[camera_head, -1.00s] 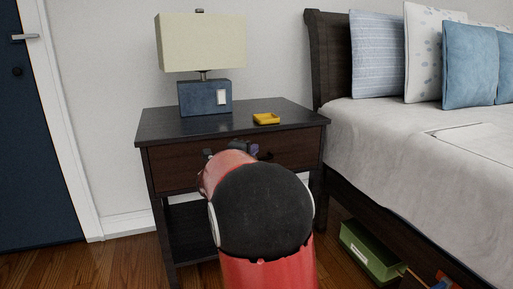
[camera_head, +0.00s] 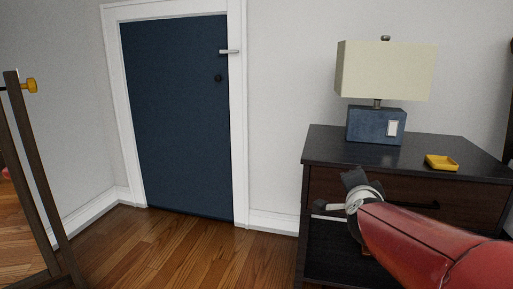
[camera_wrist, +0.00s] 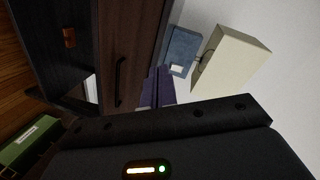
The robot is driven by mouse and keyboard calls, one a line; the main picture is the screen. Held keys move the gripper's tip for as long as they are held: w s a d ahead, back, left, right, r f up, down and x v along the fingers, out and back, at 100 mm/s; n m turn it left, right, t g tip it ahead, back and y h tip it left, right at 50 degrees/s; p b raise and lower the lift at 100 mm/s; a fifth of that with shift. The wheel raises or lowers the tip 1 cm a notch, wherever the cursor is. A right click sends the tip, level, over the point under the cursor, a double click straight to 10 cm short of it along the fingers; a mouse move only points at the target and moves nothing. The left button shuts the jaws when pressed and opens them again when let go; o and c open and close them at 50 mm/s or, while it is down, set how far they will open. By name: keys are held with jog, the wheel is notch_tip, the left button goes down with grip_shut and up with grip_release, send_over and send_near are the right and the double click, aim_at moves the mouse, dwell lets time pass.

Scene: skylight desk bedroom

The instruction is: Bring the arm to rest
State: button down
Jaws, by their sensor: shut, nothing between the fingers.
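My red arm reaches in from the lower right in the head view. My gripper (camera_head: 320,206) is at the front of the dark nightstand (camera_head: 330,148), at about drawer height and left of the drawer's handle. It is small and partly hidden by my wrist there. In the wrist view the two dark purple fingers (camera_wrist: 155,88) lie together, shut and empty. The drawer front with its black handle (camera_wrist: 119,82) lies left of the fingers in that view. I cannot tell how far apart they are.
A lamp (camera_head: 385,72) with a blue base and a yellow tray (camera_head: 441,162) stand on the nightstand. A blue door (camera_head: 175,115) is at the left-centre. A dark-framed stand (camera_head: 38,175) is at far left. A green box (camera_wrist: 30,140) shows in the wrist view. Wooden floor before the door is clear.

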jog(key=s+a+n+g+y+p, duration=0.3)
jog(key=s+a+n+y, duration=0.2)
jog(key=s+a+n, duration=0.35)
jog(key=s+f+n+g+p, duration=0.1)
jog(key=s+f+n+g, duration=0.1)
jog(key=s, duration=0.7)
jog(key=s+f+n+g+p, duration=0.2)
jog(key=s+f+n+g, duration=0.1)
jog(key=s, duration=0.6)
jog(key=shift+a+f+n+g+h, duration=0.15)
jog(key=shift+f+n+g+h, duration=0.35)
jog(key=shift+n, duration=0.55)
jog(key=shift+r, duration=0.2)
